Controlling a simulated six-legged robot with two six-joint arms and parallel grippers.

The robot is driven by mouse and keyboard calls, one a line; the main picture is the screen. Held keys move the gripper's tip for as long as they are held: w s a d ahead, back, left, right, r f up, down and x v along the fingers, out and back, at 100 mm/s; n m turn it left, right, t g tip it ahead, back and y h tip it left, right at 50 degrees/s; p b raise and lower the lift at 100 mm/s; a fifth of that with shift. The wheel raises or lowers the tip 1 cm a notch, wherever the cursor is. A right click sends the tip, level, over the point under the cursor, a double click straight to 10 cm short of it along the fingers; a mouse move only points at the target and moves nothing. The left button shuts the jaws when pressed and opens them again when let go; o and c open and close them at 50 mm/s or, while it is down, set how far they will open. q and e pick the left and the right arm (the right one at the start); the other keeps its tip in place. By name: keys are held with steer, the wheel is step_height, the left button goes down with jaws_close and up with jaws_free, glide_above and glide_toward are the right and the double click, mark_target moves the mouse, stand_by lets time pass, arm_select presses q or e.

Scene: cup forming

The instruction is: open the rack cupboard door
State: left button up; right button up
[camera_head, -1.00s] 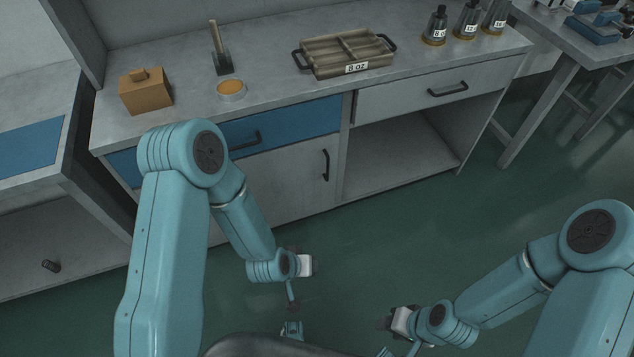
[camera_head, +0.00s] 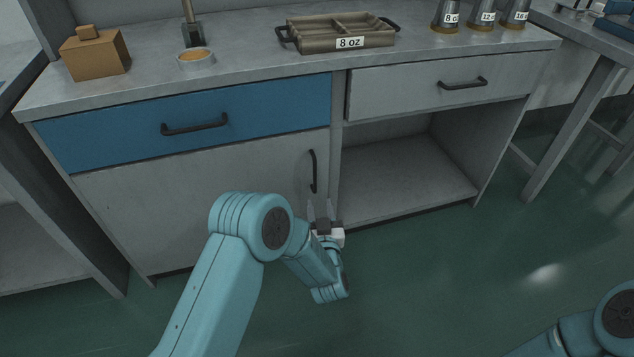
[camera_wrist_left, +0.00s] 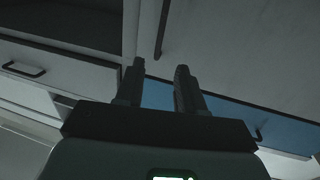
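The grey cupboard door (camera_head: 200,200) is below the blue drawer and is shut. Its dark vertical handle (camera_head: 313,171) is near the door's right edge. My left gripper (camera_head: 321,210) is just below the handle in the picture, fingers pointing up at it, apart from it. In the left wrist view the two dark fingers (camera_wrist_left: 160,80) stand apart with nothing between them. The handle (camera_wrist_left: 161,30) shows beyond the fingertips there, and the door (camera_wrist_left: 235,40) lies on the right. My left forearm hides the door's lower middle part. My right gripper is out of view.
The blue drawer (camera_head: 270,108) with a dark handle is above the door. An open shelf bay (camera_head: 400,170) is to the right, under a grey drawer (camera_head: 430,85). On the countertop are a wooden box (camera_head: 95,55), a small cup (camera_head: 196,60) and an 8 oz tray (camera_head: 340,32). The green floor ahead is clear.

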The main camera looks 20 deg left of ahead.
mark_target(315, 173)
arm_select(q)
steer(key=b+x, duration=0.3)
steer(key=x, duration=0.7)
steer(key=shift+w+a+f, duration=0.15)
steer(key=shift+w+a, duration=0.05)
steer(key=shift+w, duration=0.1)
steer(key=shift+w+a, duration=0.15)
steer(key=shift+w, duration=0.35)
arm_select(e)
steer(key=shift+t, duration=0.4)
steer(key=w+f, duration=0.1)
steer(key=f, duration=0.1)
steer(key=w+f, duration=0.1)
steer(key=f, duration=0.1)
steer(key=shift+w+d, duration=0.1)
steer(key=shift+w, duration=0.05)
arm_select(q)
jaws_close()
